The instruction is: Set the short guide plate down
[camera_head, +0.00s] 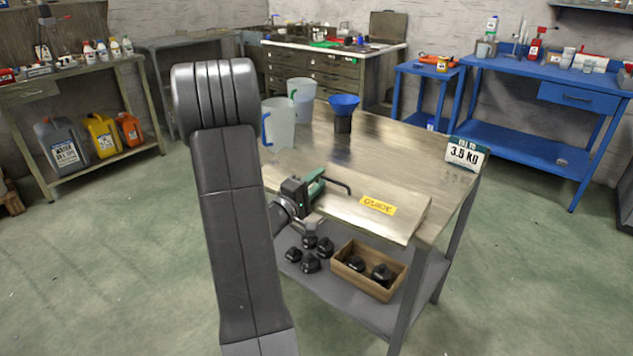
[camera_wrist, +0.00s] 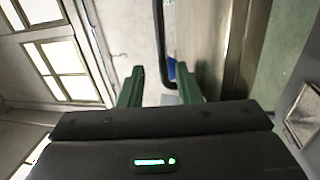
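The guide plate (camera_head: 400,212) is a pale flat board with a yellow "GUIDE" label. It lies along the near edge of the metal-topped table (camera_head: 400,150); I cannot tell whether it rests fully on the top. A bent black handle (camera_head: 338,183) stands at its left part, and it also shows in the wrist view (camera_wrist: 159,40). My gripper (camera_head: 319,179), with green fingers, is at this handle. In the wrist view my fingers (camera_wrist: 160,78) are apart, with the handle bar in line with the gap and clear space on both sides. The plate's left end is partly hidden by my gripper.
Two pale jugs (camera_head: 279,125) and a blue funnel (camera_head: 344,102) on a dark base stand farther back on the table. A sign (camera_head: 464,155) reading "3.6 KG" is at the right corner. The lower shelf holds a wooden box (camera_head: 370,285) and black weights (camera_head: 311,263). The table's middle is clear.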

